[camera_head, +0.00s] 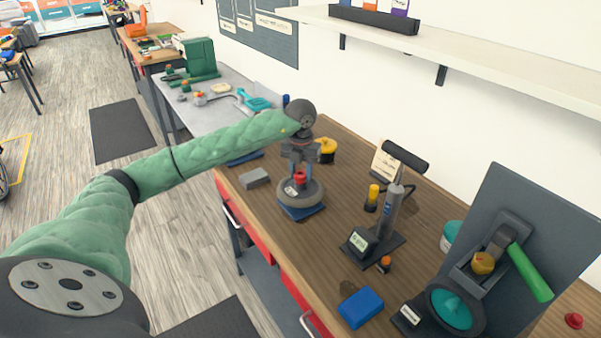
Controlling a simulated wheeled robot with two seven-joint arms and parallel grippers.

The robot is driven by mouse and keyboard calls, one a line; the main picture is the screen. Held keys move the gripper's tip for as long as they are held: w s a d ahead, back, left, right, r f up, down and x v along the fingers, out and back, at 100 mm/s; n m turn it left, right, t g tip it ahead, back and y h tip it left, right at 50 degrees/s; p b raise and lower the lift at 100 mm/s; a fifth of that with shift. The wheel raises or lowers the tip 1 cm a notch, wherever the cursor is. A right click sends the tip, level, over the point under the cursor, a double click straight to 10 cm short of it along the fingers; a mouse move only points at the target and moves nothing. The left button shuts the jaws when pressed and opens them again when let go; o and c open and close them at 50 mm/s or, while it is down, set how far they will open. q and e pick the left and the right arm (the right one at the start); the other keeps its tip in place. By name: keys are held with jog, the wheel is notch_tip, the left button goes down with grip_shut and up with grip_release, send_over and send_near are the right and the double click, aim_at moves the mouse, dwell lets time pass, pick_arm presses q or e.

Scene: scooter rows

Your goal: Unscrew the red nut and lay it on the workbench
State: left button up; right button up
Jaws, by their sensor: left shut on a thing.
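The red nut (299,177) is between the fingertips of my left gripper (298,174), which points down and is shut on it. The nut sits above the middle of a small grey wheel (313,193) lying flat on a blue block (300,212). From this view I cannot tell whether the nut still touches the wheel's axle. The wooden workbench (325,245) runs along the wall. My right gripper is not in view.
A grey block (254,178) lies left of the wheel, and a yellow-topped dark container (326,151) stands behind. A gauge stand (388,215), blue box (361,307) and green-handled press (528,270) stand to the right.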

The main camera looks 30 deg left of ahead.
pick_arm(q)
jog(key=n, duration=0.4)
jog(key=shift+s+d+f, duration=0.1)
jog(key=n, duration=0.4)
jog(key=shift+f, duration=0.1)
jog(key=shift+d, duration=0.1)
jog(key=o, duration=0.8)
jog(key=shift+c, duration=0.2)
jog(key=shift+o, duration=1.4)
jog(key=shift+d, duration=0.1)
